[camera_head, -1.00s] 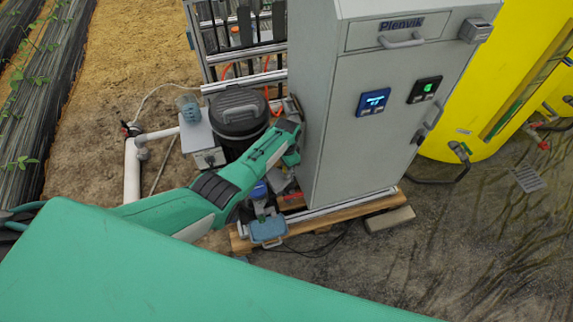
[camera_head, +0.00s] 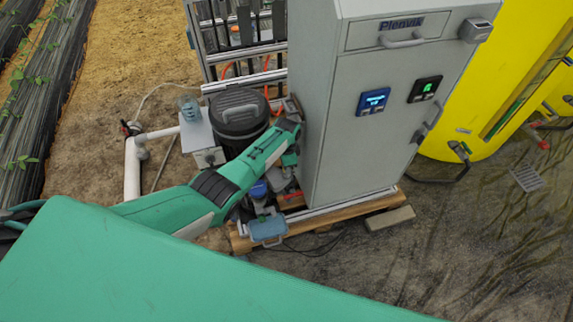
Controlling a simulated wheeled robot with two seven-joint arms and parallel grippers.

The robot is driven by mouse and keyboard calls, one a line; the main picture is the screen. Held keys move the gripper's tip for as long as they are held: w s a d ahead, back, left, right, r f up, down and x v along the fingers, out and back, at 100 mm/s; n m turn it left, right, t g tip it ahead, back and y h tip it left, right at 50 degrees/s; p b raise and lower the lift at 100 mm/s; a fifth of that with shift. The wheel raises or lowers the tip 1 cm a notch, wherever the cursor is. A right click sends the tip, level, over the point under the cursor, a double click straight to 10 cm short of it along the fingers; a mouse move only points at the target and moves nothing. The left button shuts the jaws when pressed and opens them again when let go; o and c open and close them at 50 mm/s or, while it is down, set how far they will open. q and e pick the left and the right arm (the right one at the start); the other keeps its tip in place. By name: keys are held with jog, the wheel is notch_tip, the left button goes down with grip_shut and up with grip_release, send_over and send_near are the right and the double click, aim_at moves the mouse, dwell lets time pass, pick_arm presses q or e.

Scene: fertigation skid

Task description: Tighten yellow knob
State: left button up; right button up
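I cannot make out a yellow knob; the area beside the cabinet's lower left side is partly hidden by my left arm. The grey control cabinet (camera_head: 350,135) stands upright on a wooden pallet. My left arm reaches in from the left across the skid, and its far end is at the cabinet's left side, near the black lidded canister (camera_head: 239,120). The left gripper's fingers are hidden or too small to tell. A blue-capped part (camera_head: 259,190) shows just below the arm. My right gripper is not in the picture.
A grey-blue box (camera_head: 267,230) sits at the pallet's front edge. A white pipe (camera_head: 132,170) and a small box with a clear beaker (camera_head: 189,109) stand left of the canister. A large yellow tank (camera_head: 480,80) stands at the right. Open ground lies front right.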

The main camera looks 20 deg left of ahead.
pick_arm(q)
jog(key=o, duration=0.4)
jog(key=shift+o, duration=0.2)
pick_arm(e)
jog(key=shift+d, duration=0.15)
pick_arm(q)
jog(key=shift+r, duration=0.3)
notch_tip(320, 180, up, 7)
jog(key=shift+f+p, duration=0.15)
jog(key=shift+p, duration=0.75)
notch_tip(320, 180, up, 6)
jog(key=shift+r, duration=0.25)
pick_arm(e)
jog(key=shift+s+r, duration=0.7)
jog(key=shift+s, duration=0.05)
pick_arm(q)
jog(key=shift+s, duration=0.1)
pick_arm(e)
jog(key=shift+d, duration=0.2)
